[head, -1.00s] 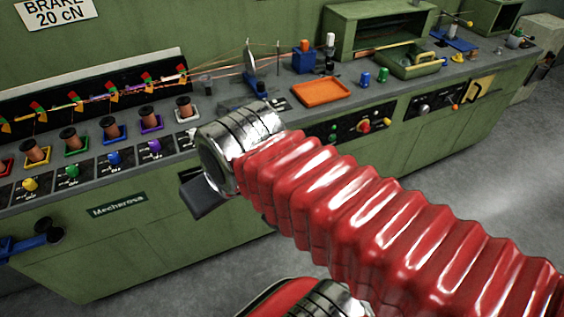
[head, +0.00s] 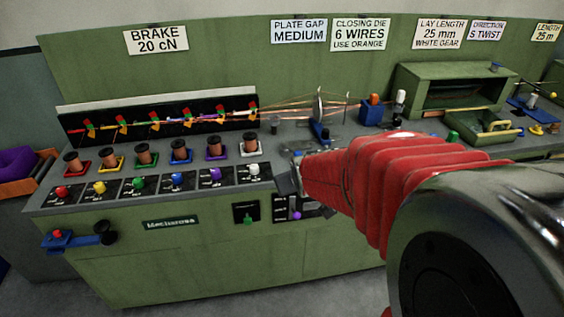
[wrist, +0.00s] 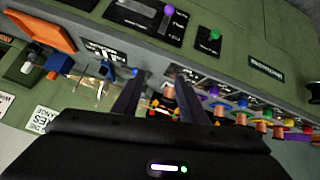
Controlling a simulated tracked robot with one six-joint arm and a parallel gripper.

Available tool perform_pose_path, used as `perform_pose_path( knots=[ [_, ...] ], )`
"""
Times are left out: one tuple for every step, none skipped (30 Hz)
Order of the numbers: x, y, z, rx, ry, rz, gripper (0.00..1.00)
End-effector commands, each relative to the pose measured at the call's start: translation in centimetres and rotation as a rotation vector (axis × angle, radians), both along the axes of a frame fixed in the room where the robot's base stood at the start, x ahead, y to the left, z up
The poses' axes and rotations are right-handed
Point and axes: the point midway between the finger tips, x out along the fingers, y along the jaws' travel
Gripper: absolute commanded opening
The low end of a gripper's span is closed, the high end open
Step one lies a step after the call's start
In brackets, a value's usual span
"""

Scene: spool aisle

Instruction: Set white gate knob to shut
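The white gate knob (head: 254,169) stands on the black panel at the right end of the row of coloured knobs in the head view. Its setting is too small to read. My gripper (head: 285,174) is just right of it there, partly hidden by my red-sleeved arm. In the wrist view my gripper (wrist: 158,84) has its two dark fingers apart, with no object held. A small pale thing, seemingly the white knob (wrist: 168,85), shows between the fingers, beyond them; I cannot tell the distance.
The purple knob (head: 215,174) and blue knob (head: 177,178) stand left of the white one. Copper spools (head: 248,144) stand behind the knobs, with wires (head: 285,107) running right. A green knob (head: 248,220) and a purple knob (head: 297,215) are on the front face.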

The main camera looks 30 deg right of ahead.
Motion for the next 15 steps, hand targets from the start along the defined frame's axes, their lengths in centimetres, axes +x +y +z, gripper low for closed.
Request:
perform_pose_path(
  knots=[
    [0.7, -1.2, -1.0, -0.005, -0.007, -0.008, 0.39],
    [1.0, -1.8, -1.4, -0.013, -0.016, -0.011, 0.39],
    [1.6, -2.5, -2.0, -0.019, -0.027, -0.013, 0.39],
    [2.0, -2.9, -2.5, -0.015, -0.037, -0.003, 0.39],
    [2.4, -3.3, -3.0, -0.017, -0.046, 0.0, 0.39],
    [2.8, -4.1, -3.6, -0.023, -0.057, 0.001, 0.39],
    [3.1, -4.7, -4.0, -0.026, -0.066, 0.0, 0.39],
    [3.4, -5.2, -4.5, -0.03, -0.075, 0.002, 0.39],
    [3.8, -5.9, -5.2, -0.033, -0.087, 0.001, 0.39],
    [4.0, -6.4, -5.7, -0.036, -0.096, 0.003, 0.39],
    [4.3, -6.9, -6.2, -0.038, -0.106, 0.005, 0.39],
    [4.6, -7.6, -6.8, -0.04, -0.118, 0.005, 0.39],
    [4.8, -8.1, -7.4, -0.04, -0.128, 0.007, 0.39],
    [4.9, -8.5, -7.9, -0.041, -0.137, 0.008, 0.39],
    [5.1, -9.1, -8.6, -0.043, -0.151, 0.01, 0.39]
  ],
)
